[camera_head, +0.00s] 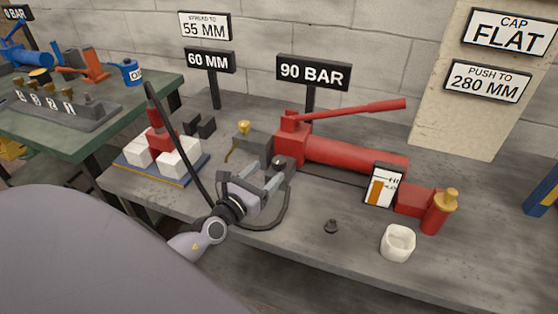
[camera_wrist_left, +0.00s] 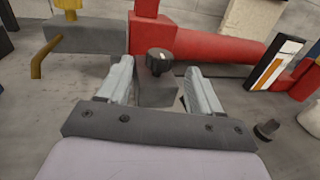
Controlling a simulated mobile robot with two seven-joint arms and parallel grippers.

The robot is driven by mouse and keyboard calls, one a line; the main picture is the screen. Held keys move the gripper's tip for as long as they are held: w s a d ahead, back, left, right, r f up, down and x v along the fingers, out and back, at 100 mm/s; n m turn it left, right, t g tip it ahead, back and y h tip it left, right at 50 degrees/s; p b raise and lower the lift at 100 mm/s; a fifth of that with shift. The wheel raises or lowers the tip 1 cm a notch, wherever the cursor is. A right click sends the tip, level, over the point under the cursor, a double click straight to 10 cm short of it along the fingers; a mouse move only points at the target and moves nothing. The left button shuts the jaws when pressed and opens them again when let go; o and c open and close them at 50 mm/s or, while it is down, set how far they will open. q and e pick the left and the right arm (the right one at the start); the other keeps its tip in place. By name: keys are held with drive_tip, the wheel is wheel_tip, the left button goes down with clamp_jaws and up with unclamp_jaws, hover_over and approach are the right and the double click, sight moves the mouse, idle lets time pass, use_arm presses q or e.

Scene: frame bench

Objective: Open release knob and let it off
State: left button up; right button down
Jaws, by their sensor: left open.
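The release knob (camera_wrist_left: 160,61) is a small black ribbed knob with a pale mark, on a dark grey block (camera_wrist_left: 157,90) at the near end of the red hand pump (camera_head: 350,155). In the head view the knob (camera_head: 279,161) shows just beyond my left fingertips. My left gripper (camera_head: 264,174) is open, with nothing held. In the left wrist view its two fingers (camera_wrist_left: 160,72) stand on either side of the block and knob, with gaps visible; I cannot tell whether either touches. My right gripper is not in view.
A black hose (camera_head: 185,145) loops past my left gripper. The red pump lever (camera_head: 350,112) slopes up to the right. The bench front is mostly clear.

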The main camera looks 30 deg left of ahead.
sight(275, 165)
use_arm(q)
drive_tip(key=shift+w, duration=3.35)
drive_tip(key=c, duration=1)
